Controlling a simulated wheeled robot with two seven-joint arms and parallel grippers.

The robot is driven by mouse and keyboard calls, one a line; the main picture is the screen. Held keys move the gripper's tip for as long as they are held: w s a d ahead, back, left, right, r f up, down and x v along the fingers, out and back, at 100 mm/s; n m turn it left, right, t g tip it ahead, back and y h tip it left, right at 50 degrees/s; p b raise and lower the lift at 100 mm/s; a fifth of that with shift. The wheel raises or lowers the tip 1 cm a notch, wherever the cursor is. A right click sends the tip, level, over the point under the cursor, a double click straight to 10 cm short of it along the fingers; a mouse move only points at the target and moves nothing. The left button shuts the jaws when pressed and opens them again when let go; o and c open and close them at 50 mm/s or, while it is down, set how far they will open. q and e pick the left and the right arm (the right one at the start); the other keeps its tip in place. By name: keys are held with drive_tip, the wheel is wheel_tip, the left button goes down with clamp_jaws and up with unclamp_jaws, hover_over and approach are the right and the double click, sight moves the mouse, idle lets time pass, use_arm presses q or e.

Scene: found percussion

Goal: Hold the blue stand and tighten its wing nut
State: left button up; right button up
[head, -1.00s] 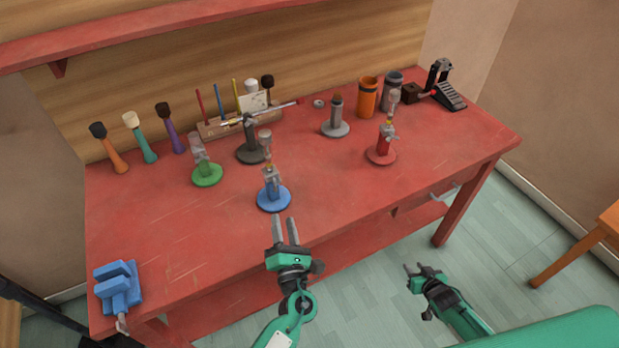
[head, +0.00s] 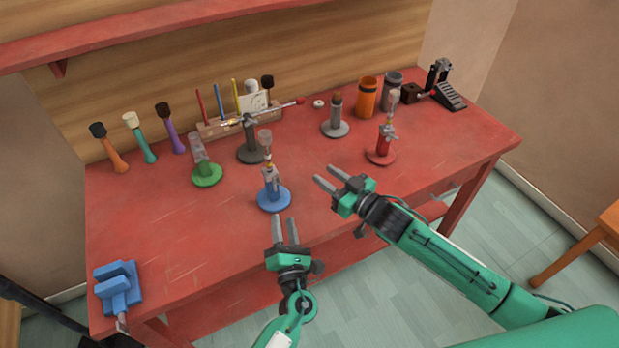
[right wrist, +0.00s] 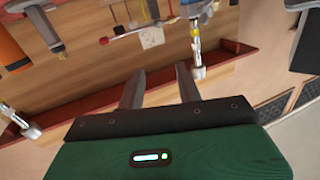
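The blue stand (head: 273,196) stands upright on the red bench near its front edge, with a round blue base, a grey clamp part and a pale upper piece. Its wing nut is too small to make out clearly. My left gripper (head: 285,230) is open and empty, just in front of the blue base and apart from it. My right gripper (head: 325,178) is open and empty over the bench, to the right of the blue stand, its fingers pointing left. In the right wrist view its two fingers (right wrist: 160,88) show spread with nothing between them.
A green stand (head: 207,175), a dark stand (head: 250,152) and a red stand (head: 381,155) are on the bench (head: 150,215). A blue vise (head: 118,288) sits at the front left corner. Mallets, cups and a pedal (head: 449,95) line the back.

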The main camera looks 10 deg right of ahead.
drive_tip(key=n+y, duration=0.1)
drive_tip(key=n, duration=0.1)
approach(269, 154)
drive_tip(key=s+d, duration=0.2)
drive_tip(key=d, duration=0.1)
drive_tip(key=shift+g, duration=0.4)
drive_tip(key=x, duration=1.4)
drive_tip(key=shift+s+a+r, duration=0.15)
drive_tip(key=shift+a+r, duration=0.1)
drive_tip(key=shift+a, duration=0.15)
clamp_jaws()
